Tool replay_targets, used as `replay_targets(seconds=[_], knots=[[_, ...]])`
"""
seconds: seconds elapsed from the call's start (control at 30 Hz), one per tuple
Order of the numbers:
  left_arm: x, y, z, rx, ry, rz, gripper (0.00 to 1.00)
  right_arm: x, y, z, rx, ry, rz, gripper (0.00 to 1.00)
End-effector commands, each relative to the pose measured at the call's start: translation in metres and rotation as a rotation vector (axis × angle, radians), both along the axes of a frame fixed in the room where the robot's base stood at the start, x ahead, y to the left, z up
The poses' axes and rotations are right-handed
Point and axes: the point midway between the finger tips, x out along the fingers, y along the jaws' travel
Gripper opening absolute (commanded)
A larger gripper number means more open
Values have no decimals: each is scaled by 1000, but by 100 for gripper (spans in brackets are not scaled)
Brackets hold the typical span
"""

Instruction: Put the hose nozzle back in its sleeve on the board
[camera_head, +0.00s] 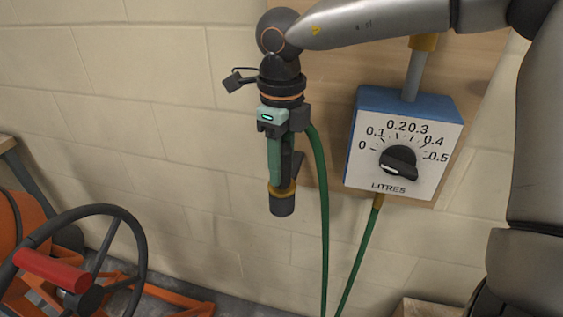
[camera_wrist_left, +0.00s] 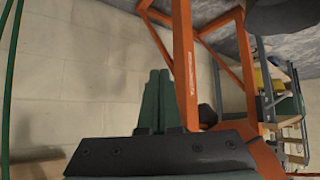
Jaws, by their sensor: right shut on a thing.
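In the head view my right gripper (camera_head: 275,165) points down, its green fingers shut on the hose nozzle. The nozzle (camera_head: 282,208) shows a dark end and a brass-coloured collar below the fingers, with a dark lever-like part beside them. It hangs in front of the block wall, left of the wooden board (camera_head: 335,70). The sleeve cannot be made out; my right arm covers the top of the board. My left gripper (camera_wrist_left: 156,100) shows only in the left wrist view, its green fingers together and empty, away from the nozzle.
A blue metering box (camera_head: 405,145) with a white dial face is on the board. A green hose (camera_head: 322,220) hangs right of the nozzle. An orange machine with a black handwheel (camera_head: 140,245) stands lower left. The wall left of the nozzle is clear.

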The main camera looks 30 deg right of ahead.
Motion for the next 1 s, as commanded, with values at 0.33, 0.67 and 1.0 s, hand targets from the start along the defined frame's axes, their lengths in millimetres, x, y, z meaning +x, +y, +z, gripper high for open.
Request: replay_targets(seconds=[0.33,0.67,1.0], knots=[[0,0,-3,1,-1,-1,0,0,0,-2,0,-1,0,0],[0,0,-3,1,-1,-1,0,0,0,-3,0,-1,0,67],[1,0,-2,0,-1,-1,0,0,0,-3,0,1,0,76]])
